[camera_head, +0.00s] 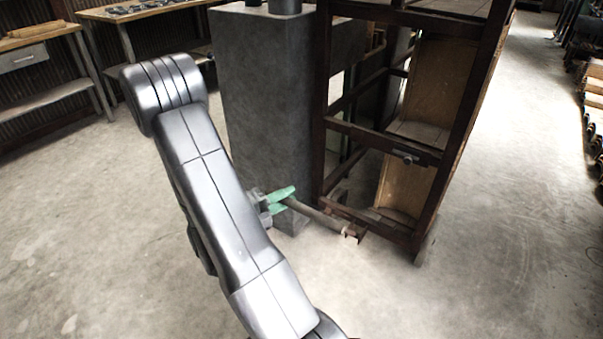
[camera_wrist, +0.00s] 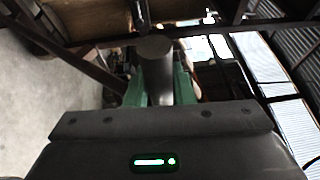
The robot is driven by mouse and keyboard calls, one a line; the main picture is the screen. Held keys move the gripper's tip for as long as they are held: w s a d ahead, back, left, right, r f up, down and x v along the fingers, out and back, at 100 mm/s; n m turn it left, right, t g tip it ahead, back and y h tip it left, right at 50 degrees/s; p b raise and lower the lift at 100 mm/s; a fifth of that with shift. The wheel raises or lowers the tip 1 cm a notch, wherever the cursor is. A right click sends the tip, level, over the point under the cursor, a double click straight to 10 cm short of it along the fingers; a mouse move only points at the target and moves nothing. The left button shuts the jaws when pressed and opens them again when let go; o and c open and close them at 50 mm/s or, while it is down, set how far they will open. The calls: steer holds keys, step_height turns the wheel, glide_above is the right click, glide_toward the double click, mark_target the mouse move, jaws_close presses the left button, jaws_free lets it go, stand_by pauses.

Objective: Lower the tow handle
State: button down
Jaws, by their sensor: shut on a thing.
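The tow handle (camera_head: 318,216) is a dark bar at the foot of the brown metal-framed cart (camera_head: 382,133). In the head view it runs from a small bracket low on the cart out to the left, close to level and low above the floor. My gripper (camera_head: 280,198), with green fingers, is shut on the handle's outer end. In the wrist view the handle (camera_wrist: 156,68) shows as a grey bar with a round end between the green fingers (camera_wrist: 157,88). The far part of the handle is hidden there.
A tall dark grey block (camera_head: 262,100) stands just behind my gripper, left of the cart. A workbench (camera_head: 130,12) and a table with a drawer (camera_head: 35,52) stand at the back left. The floor (camera_head: 90,230) is clear at the left and front.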

steer(key=s+a+f+b, duration=0.5)
steer(key=s+f, duration=0.2)
steer(key=f, duration=0.4)
steer(key=s+a+f+h+b, duration=0.1)
steer(key=s+a+f+b, duration=0.4)
steer(key=s+f, duration=0.3)
step_height(320, 180, down, 4)
steer(key=shift+s+a+f+m+t, duration=0.25)
steer(key=shift+a+m+t, duration=0.05)
steer(key=shift+a+t, duration=0.1)
steer(key=c, duration=1.3)
jaws_free()
steer(key=shift+s+a, duration=0.1)
steer(key=shift+o, duration=0.2)
steer(key=p+v, duration=0.3)
steer(key=v, duration=1)
steer(key=shift+s+a+f, duration=0.2)
steer(key=shift+a, duration=0.1)
steer(key=shift+w+d, duration=0.1)
steer(key=shift+d, duration=0.05)
